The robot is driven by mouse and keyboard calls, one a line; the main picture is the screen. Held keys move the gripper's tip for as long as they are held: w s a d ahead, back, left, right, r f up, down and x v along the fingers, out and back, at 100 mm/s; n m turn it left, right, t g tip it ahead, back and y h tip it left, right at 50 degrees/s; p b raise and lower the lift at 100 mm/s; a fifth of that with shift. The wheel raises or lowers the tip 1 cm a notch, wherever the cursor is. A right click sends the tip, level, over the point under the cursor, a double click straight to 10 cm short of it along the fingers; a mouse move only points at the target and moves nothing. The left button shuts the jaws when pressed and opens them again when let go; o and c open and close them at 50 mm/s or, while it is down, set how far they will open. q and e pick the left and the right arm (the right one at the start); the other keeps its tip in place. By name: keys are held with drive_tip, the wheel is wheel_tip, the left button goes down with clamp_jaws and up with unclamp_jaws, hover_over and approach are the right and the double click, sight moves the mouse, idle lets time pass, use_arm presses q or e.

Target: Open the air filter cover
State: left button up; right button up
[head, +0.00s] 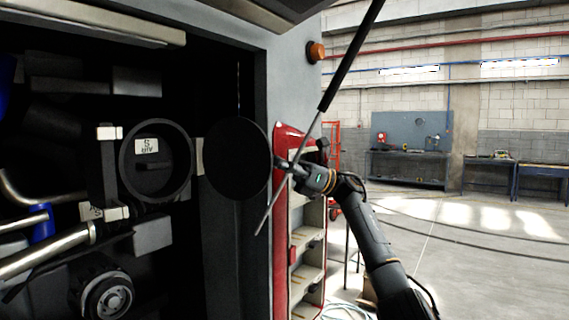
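The air filter housing (124,160) is a round black canister in the dark engine bay, with its open mouth toward me and a white label inside. A round black disc, the air filter cover (237,158), stands out to the right of the mouth, swung away from it beside a pale hinge-like plate (198,157). My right gripper (281,164) is just right of the cover's outer edge. Its fingers are small and dark, so I cannot tell whether they touch the cover or are open. My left gripper is out of view.
A thin gas strut (350,58) slants down across the picture and overlaps my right gripper. A red cabinet with shelves (307,277) stands behind the gripper. Pipes (45,254) and a round pulley (107,297) fill the lower left bay. Open floor (490,270) lies at right.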

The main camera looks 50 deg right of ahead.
drive_tip(key=v, duration=1.1)
drive_tip(key=shift+s+d, duration=0.2)
drive_tip(key=shift+d, duration=0.1)
